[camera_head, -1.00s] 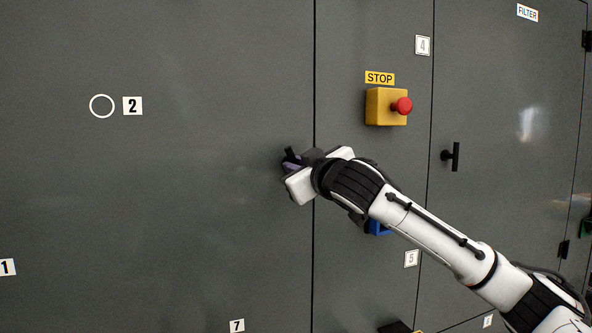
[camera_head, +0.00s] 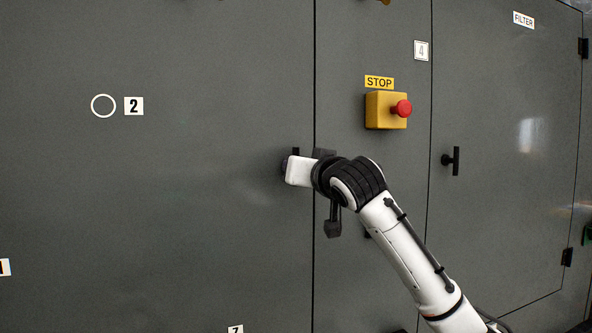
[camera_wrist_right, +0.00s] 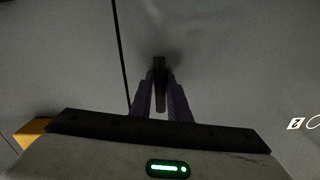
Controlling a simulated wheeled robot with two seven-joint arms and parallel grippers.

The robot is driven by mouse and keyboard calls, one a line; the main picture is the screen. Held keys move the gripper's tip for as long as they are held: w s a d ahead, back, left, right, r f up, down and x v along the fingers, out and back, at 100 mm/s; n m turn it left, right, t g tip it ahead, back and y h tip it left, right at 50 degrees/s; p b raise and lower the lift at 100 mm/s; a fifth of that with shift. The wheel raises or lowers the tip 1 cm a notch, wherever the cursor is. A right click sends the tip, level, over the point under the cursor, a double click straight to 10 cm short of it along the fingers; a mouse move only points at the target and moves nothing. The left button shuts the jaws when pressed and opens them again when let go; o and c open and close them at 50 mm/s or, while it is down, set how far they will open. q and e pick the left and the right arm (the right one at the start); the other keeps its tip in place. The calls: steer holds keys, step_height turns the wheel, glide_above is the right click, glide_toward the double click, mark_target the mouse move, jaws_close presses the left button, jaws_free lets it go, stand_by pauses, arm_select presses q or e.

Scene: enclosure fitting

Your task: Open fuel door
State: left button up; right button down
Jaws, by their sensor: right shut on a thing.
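The large grey door panel (camera_head: 200,220) at left carries a black handle (camera_head: 296,152) near its right edge; no fuel label shows on it. My right gripper (camera_head: 286,166) is at this handle, its white body turned nearly level. In the right wrist view the handle (camera_wrist_right: 160,70) stands between the two purple fingers of the gripper (camera_wrist_right: 160,98), which are shut on it. The panel looks flush with its neighbour along the dark vertical seam (camera_head: 314,90). Most of the handle is hidden by the gripper in the head view. My left gripper is not in view.
A yellow stop box (camera_head: 383,110) with a red button (camera_head: 402,108) sticks out right of the seam, above my right arm. Farther right, a door labelled FILTER (camera_head: 523,19) has a black T-handle (camera_head: 452,160). The left panel's front is clear.

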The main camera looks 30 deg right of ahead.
steer(key=shift+d+r, duration=0.1)
steer(key=shift+d, duration=0.05)
steer(key=c, duration=1.4)
jaws_free()
steer(key=shift+s, duration=0.1)
steer(key=o, duration=0.4)
steer(key=b+v, duration=0.1)
steer(key=v, duration=0.9)
steer(key=shift+s+b, duration=0.1)
steer(key=shift+b, duration=0.3)
steer(key=shift+c, duration=0.2)
